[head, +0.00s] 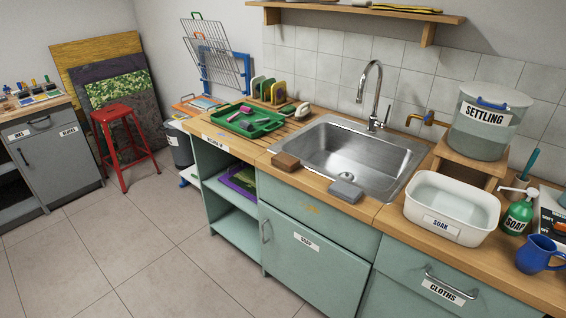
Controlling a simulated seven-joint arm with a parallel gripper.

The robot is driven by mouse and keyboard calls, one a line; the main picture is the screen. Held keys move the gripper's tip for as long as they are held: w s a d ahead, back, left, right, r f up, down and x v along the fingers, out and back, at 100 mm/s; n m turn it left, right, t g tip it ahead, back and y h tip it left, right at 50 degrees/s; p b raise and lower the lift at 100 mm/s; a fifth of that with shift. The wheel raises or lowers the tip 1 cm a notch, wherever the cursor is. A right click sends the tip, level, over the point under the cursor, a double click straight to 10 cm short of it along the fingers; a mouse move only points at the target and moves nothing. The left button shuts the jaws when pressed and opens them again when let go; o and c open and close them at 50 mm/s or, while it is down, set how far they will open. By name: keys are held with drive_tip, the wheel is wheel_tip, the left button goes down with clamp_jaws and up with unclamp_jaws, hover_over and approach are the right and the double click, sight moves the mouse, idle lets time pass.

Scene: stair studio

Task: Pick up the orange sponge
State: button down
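A small brown-orange block (285,161), which looks like the orange sponge, lies on the wooden counter (262,158) at the left front corner of the sink (345,150). A similar grey block (345,189) lies farther right on the sink's front edge. My gripper is not in view, and nothing is seen touching either block.
A green tray (278,124) with pink and grey items stands left of the sink. A curved tap (379,90) rises behind the basin. Right of the sink are a white SOAK tub (431,225), a SETTLING bucket (484,135), a green soap bottle (517,215) and a blue jug (540,255).

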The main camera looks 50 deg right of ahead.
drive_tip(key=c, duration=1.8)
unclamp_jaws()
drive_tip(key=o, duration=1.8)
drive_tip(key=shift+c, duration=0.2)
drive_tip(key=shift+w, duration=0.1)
